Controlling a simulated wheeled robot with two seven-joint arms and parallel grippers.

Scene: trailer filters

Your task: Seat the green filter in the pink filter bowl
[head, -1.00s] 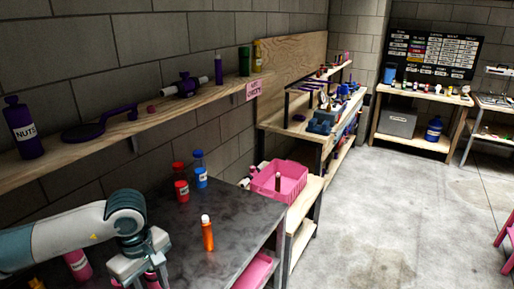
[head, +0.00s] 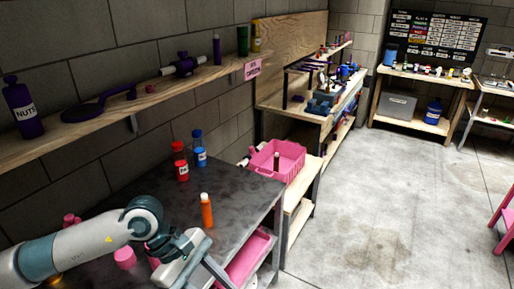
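My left gripper (head: 198,266) hangs over the front of the dark table, and its fingers point down toward the lower edge of the picture. Whether it is open or holds anything cannot be told. Pink parts lie on the table beside my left arm: a short pink cylinder (head: 124,258), and another pink piece (head: 71,220) farther left. A further pink part is half hidden behind the gripper. Which of them is the filter bowl is unclear. A green cylinder (head: 243,41) stands upright on the wall shelf; I cannot tell if it is the filter. My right gripper is not in view.
An orange bottle (head: 207,211), a red bottle (head: 182,166) and a blue bottle (head: 199,154) stand on the dark table (head: 240,190). A pink crate (head: 291,158) is beyond it, and a pink tray (head: 243,262) is below the tabletop.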

